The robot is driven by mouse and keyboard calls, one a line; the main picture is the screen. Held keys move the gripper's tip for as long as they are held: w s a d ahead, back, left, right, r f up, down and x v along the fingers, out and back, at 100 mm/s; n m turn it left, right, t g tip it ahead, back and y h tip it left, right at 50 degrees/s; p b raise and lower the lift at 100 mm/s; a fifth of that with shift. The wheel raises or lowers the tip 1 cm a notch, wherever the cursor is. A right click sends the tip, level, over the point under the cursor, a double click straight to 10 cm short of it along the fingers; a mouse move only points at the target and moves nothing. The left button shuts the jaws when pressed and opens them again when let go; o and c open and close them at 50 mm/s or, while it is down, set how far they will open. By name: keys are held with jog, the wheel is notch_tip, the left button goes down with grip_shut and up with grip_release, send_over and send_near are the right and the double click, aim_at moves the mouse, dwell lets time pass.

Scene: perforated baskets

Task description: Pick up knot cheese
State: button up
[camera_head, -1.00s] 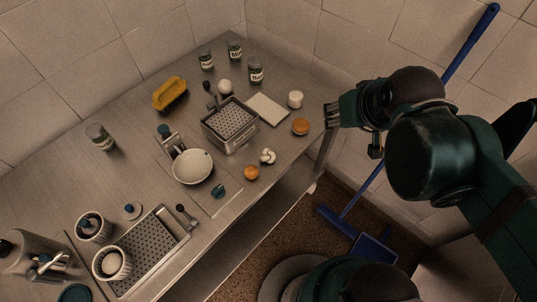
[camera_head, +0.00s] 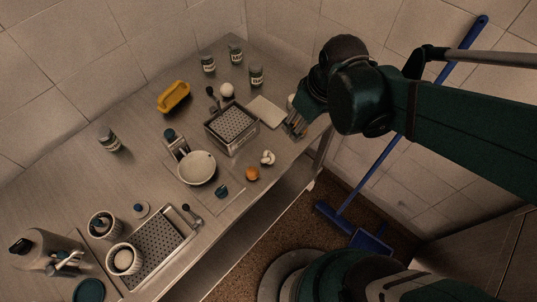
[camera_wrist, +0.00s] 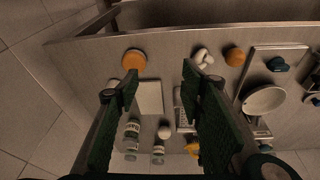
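The knot cheese (camera_head: 267,158) is a small white knotted lump on the metal table, near its front edge. It also shows in the wrist view (camera_wrist: 203,58), just beyond the tip of the right finger. My gripper (camera_head: 293,126) is above the table's right end, to the right of the knot cheese and apart from it. In the wrist view my gripper (camera_wrist: 159,84) has its two green fingers wide apart with nothing held between them.
An orange ball (camera_head: 252,173) sits close beside the knot cheese. A flat orange round (camera_wrist: 134,60) and a white board (camera_wrist: 150,98) lie below my gripper. A perforated basket (camera_head: 231,125) and a white bowl (camera_head: 197,168) stand to the left. Jars (camera_head: 256,76) stand at the back.

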aim_at(269, 155)
jog(key=a+f+n+g+p, duration=0.1)
jog(key=a+n, duration=0.1)
jog(key=s+a+f+n+g+p, duration=0.1)
jog(key=a+n, duration=0.1)
jog(key=a, duration=0.1)
jog(key=a+f+n+g+p, duration=0.1)
jog(key=a+f+p, duration=0.1)
jog(key=shift+s+a+n, duration=0.15)
jog(key=shift+a+n, duration=0.1)
jog(key=shift+n, duration=0.15)
jog(key=shift+s+a+f+n+g, duration=0.35)
jog(key=shift+a+f+n+g, duration=0.05)
jog(key=shift+a, duration=0.15)
jog(key=shift+f, duration=0.15)
jog(key=shift+s+a+f, duration=0.1)
jog(key=shift+a+f, duration=0.05)
jog(key=shift+f, duration=1)
jog(key=shift+s+a+f+b, duration=0.15)
jog(key=shift+f+b, duration=0.45)
jog(key=shift+f, duration=2)
jog(key=c, duration=0.7)
